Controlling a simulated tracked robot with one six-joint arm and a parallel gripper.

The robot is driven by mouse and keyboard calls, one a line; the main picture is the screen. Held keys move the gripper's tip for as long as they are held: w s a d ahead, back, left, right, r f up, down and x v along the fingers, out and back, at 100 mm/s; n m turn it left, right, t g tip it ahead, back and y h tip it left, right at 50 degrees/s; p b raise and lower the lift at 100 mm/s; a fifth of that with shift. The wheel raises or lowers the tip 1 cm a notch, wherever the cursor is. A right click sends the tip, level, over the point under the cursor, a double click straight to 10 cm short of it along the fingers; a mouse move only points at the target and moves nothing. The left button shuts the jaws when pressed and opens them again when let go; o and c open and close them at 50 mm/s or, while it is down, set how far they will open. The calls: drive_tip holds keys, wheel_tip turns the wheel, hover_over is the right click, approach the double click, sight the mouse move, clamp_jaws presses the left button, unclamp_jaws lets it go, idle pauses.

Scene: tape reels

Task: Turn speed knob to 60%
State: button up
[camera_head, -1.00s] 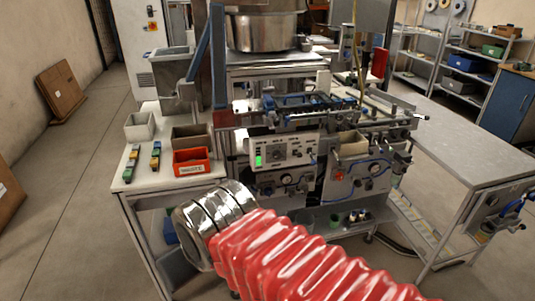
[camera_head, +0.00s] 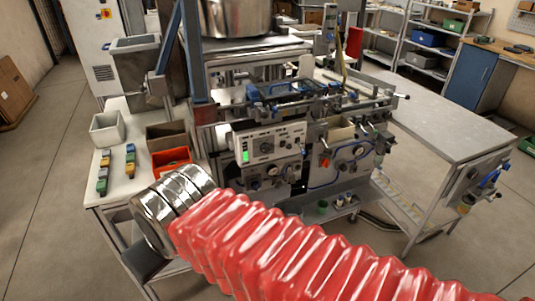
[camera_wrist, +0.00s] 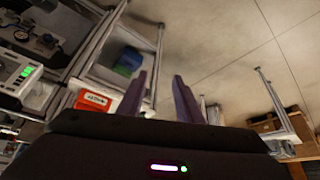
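The control panel (camera_head: 270,142) is a pale box on the front of the machine, with a lit green display at its left and several knobs. A large dark knob (camera_head: 265,147) sits near its middle; I cannot read which knob is marked speed. In the wrist view the panel (camera_wrist: 14,74) shows only in part at the left edge, with its green display. My gripper (camera_wrist: 160,92) shows there with two fingers apart and nothing between them, away from the panel. In the head view my gripper is not visible; my red ribbed arm cover and metal joint fill the lower part.
An orange-red bin (camera_head: 170,159) and a grey bin (camera_head: 106,128) stand on the white table left of the panel. The orange bin also shows in the wrist view (camera_wrist: 92,101). A grey side table (camera_head: 440,125) stands at the right.

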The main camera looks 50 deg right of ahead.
drive_tip(key=shift+o, duration=0.7)
drive_tip(key=shift+w+d, duration=0.1)
drive_tip(key=shift+o, duration=0.7)
drive_tip(key=w+d+f+m+t+h, duration=0.1)
drive_tip(key=w+d+f+t+h, duration=0.1)
drive_tip(key=w+d, duration=0.7)
drive_tip(key=d+h, duration=0.1)
drive_tip(key=d, duration=0.1)
drive_tip(key=shift+w+d+m, duration=0.15)
drive_tip(key=shift+d+m, duration=0.25)
drive_tip(key=m+t+h, duration=0.4)
drive_tip(key=t+h, duration=0.2)
drive_tip(key=t, duration=0.2)
approach(266, 151)
drive_tip(key=v, duration=0.5)
drive_tip(key=shift+s+a, duration=0.15)
drive_tip(key=shift+s, duration=0.05)
drive_tip(key=x, duration=1.3)
drive_tip(key=shift+w+d, duration=0.3)
